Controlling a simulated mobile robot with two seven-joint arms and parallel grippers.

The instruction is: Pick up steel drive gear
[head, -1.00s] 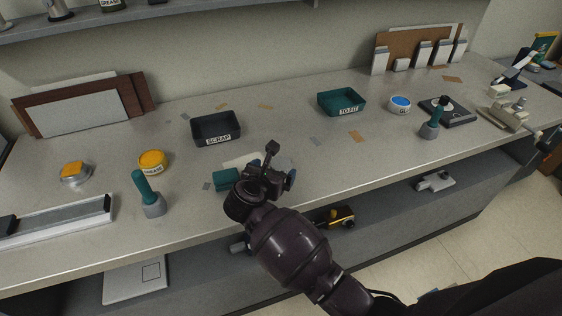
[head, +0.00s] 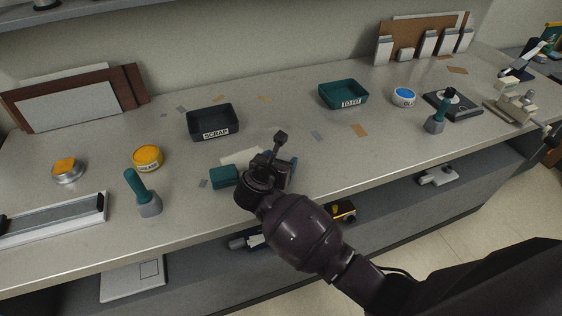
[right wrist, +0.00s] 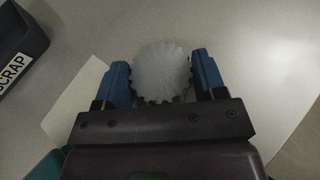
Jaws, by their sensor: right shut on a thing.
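The steel drive gear (right wrist: 161,72) is a grey toothed disc between the two blue fingers of my right gripper (right wrist: 162,66) in the right wrist view. My right gripper is shut on the gear, low over the bench. In the head view my right gripper (head: 279,166) is near the front middle of the bench, and its wrist and fingers hide most or all of the gear. I cannot tell whether the gear still touches the bench. My left gripper is not in view.
A black SCRAP tray (head: 213,132) and a teal TO FIT tray (head: 343,104) stand behind. A teal block (head: 223,176) sits close left of my right gripper. A teal-handled tool (head: 146,200) stands farther left, near a yellow grease tin (head: 147,157). Bench between the trays is mostly clear.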

